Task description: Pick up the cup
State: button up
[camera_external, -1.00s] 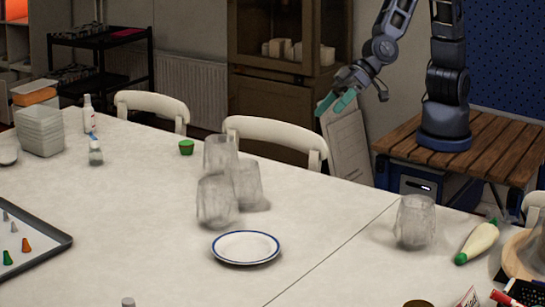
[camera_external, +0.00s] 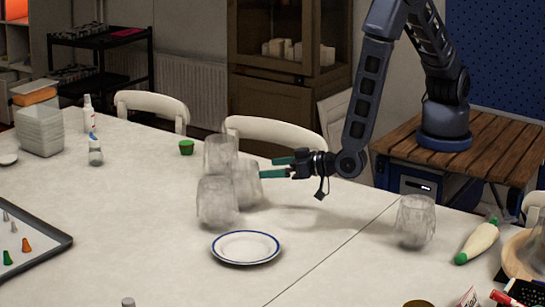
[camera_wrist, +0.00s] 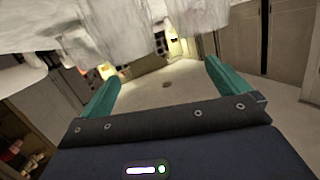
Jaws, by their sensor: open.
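Three clear, faceted glass cups stand close together on the white table: a back cup (camera_external: 219,150), a right cup (camera_external: 248,184) and a front cup (camera_external: 216,203). A fourth clear cup (camera_external: 415,222) stands alone at the right. My gripper (camera_external: 268,167) is level above the table, its teal fingers apart, pointing left at the right cup. Its fingertips are at or near that cup's right side; I cannot tell whether they touch. In the wrist view my gripper (camera_wrist: 160,78) is open with nothing clearly between the fingers. Blurred glass shapes (camera_wrist: 175,25) show at the top there.
A blue-rimmed plate (camera_external: 245,247) lies in front of the cups. A green cupcake (camera_external: 187,147) sits behind them to the left. White chairs (camera_external: 276,133) line the back edge. A bottle-like green-and-white object (camera_external: 478,240) lies at the right. The table between plate and lone cup is clear.

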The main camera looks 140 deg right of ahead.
aim_at(242, 185)
jog(key=s+d+f+g+h, duration=0.2)
jog(key=s+f+h, duration=0.1)
jog(key=s+f, duration=0.1)
jog(key=shift+m, duration=0.3)
jog(key=shift+w+d, duration=0.5)
jog(key=shift+d, duration=1.25)
jog(key=shift+w+d, duration=0.55)
jog(key=shift+d, duration=1.25)
jog(key=shift+w+d, duration=0.5)
jog(key=shift+d, duration=1.25)
jog(key=shift+c, duration=0.2)
jog(key=c, duration=1.5)
